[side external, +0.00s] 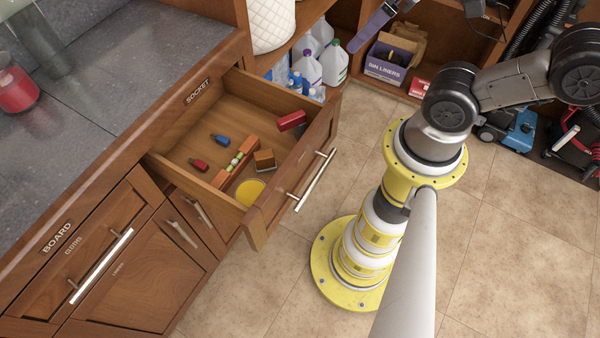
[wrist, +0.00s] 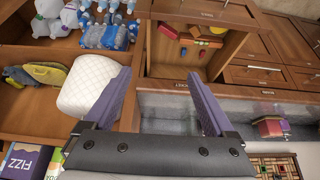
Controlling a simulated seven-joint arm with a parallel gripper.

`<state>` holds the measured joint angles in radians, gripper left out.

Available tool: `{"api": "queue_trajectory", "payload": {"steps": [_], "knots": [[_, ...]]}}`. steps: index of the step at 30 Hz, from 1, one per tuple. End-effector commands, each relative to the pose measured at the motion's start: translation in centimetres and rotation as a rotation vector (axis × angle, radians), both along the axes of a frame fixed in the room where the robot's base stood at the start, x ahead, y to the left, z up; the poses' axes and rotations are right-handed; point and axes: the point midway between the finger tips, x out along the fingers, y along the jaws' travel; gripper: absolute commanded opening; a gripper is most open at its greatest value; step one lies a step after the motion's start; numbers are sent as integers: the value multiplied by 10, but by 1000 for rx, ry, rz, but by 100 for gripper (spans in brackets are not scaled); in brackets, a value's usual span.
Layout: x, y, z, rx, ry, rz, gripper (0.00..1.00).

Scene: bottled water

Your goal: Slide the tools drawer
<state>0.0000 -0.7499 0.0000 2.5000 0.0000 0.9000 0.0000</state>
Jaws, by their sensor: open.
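A wooden drawer (side external: 200,130) stands pulled out under the counter, with a long bar handle (side external: 314,181) on its front. A label reading SOCKET is above it; I cannot read the word tools anywhere. Inside lie small red and blue pieces, an orange rack, an orange block and a yellow disc. The open drawer (wrist: 172,72) also shows in the wrist view, beyond my fingers. My gripper (wrist: 160,78) is open and empty, with two purple fingers apart. In the side view only part of my gripper (side external: 375,26) shows at the top, apart from the drawer.
A closed drawer (side external: 100,262) labelled BOARD and CLOTHS is at the lower left. White jugs (side external: 333,63) and a white paper roll (side external: 270,25) are beyond the open drawer. A bin liners box (side external: 388,62) stands on a shelf behind.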

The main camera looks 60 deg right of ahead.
Motion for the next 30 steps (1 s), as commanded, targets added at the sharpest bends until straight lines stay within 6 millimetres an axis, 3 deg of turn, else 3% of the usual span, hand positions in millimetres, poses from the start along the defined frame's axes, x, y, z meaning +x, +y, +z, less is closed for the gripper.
{"api": "queue_trajectory", "payload": {"steps": [9, 15, 17, 23, 30], "knots": [[0, 0, 0, 0, 0, 0, 89], [5, -1, 3, -34, -24, 51, 53], [10, -4, 4, -74, -43, 95, 48], [34, 7, -27, -249, -2, 423, 48], [40, 49, -82, -399, 80, 885, 48]]}}
